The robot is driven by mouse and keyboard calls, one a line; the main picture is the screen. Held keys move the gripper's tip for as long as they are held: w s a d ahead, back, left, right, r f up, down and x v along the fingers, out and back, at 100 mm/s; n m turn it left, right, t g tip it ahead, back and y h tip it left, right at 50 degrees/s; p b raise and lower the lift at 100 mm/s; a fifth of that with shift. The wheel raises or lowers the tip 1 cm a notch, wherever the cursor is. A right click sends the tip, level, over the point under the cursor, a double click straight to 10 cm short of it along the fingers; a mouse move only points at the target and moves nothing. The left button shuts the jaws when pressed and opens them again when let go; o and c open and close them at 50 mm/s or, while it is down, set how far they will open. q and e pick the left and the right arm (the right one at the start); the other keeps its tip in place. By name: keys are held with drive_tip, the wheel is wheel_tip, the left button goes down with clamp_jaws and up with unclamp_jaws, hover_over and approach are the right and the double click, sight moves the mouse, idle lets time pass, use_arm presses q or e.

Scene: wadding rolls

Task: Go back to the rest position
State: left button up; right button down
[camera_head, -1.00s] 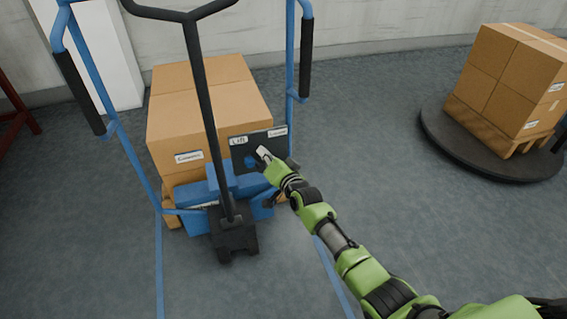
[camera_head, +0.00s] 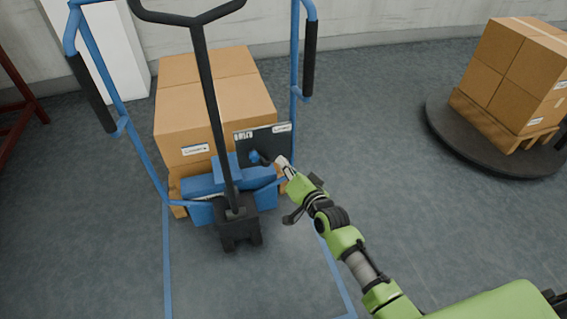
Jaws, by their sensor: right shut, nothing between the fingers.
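My right gripper (camera_head: 284,161) is shut and empty. It is at the end of my green right arm, which comes in from the lower right. It is close in front of a dark panel (camera_head: 276,143) with white labels and a blue round knob or button (camera_head: 254,156). The fingers look to be just right of the knob; I cannot tell whether they touch the panel. My left gripper is not in view.
A blue pallet truck (camera_head: 205,184) with a black handle (camera_head: 213,110) stands at a pallet of cardboard boxes (camera_head: 195,125). Blue frame posts (camera_head: 294,120) flank it. Another box stack (camera_head: 512,70) is on a round dark platform (camera_head: 455,130) at right. Floor between is clear.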

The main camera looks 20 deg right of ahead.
idle(0.3)
